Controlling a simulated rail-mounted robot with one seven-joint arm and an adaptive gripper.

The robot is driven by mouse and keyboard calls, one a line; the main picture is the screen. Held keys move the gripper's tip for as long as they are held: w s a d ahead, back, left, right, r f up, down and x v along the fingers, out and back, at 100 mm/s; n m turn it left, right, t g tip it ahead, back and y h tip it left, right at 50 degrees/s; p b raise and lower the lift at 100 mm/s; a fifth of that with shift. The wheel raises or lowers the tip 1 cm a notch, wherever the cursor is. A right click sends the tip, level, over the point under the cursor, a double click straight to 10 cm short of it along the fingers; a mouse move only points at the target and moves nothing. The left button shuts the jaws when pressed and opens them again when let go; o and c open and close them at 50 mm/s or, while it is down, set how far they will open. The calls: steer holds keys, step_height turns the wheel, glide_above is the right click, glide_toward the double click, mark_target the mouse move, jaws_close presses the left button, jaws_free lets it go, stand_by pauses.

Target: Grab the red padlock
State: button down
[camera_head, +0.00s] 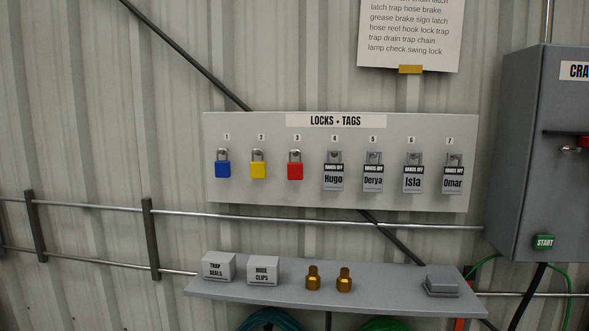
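The red padlock (295,171) hangs by its shackle under the number 3 on the grey "LOCKS + TAGS" board (260,198). A yellow padlock (258,170) hangs to its left under number 2. A blue padlock (223,169) hangs further left under number 1. To the right of the red padlock, several hooks under numbers 4 to 7 hold name tags, the nearest reading "Hugo" (333,179). The front of the red padlock is unobstructed. My gripper is not in view.
A grey shelf (380,285) juts out below the board. It holds a "TRAP SEALS" box (218,266), a "HOSE CLIPS" box (264,270), two brass fittings (313,278) and a grey block (441,286). A grey cabinet (535,150) with a green START button (544,242) stands at the right.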

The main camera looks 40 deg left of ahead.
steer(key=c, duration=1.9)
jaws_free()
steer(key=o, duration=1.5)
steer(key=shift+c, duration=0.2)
